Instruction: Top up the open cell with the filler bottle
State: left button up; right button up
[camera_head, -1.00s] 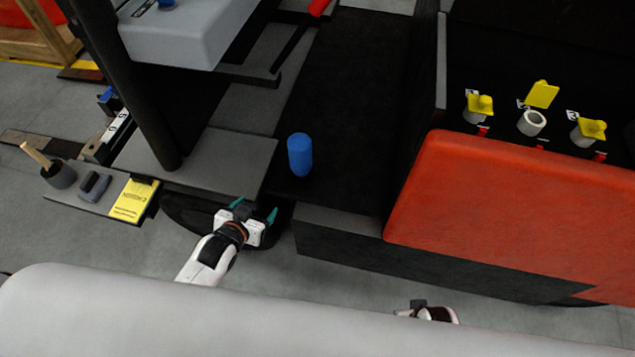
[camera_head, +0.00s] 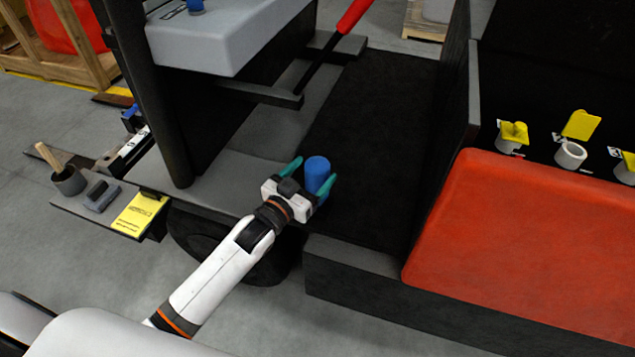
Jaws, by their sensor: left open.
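A blue filler bottle (camera_head: 317,170) stands upright on the dark floor plate of the vehicle, near its front edge. My left gripper (camera_head: 313,178) is open, with one teal finger on each side of the bottle. I cannot tell whether the fingers touch it. The open cell (camera_head: 570,154) is a white round neck with its yellow cap (camera_head: 581,125) flipped up, at the right behind the red panel. Capped necks (camera_head: 512,136) stand on either side of it. My right gripper is not in view.
A black post (camera_head: 150,100) and a grey box (camera_head: 225,40) are at the left. A side shelf holds a yellow card (camera_head: 139,214), a grey brush block (camera_head: 101,196) and a cup (camera_head: 69,180).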

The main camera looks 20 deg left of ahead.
aim_at(324, 158)
pick_arm(q)
jog(key=x, duration=0.4)
jog(key=shift+w+b, duration=0.35)
jog(key=shift+w, duration=0.05)
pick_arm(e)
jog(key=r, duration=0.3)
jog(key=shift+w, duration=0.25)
pick_arm(q)
jog(key=c, duration=1.5)
jog(key=shift+r, duration=0.15)
grip_shut()
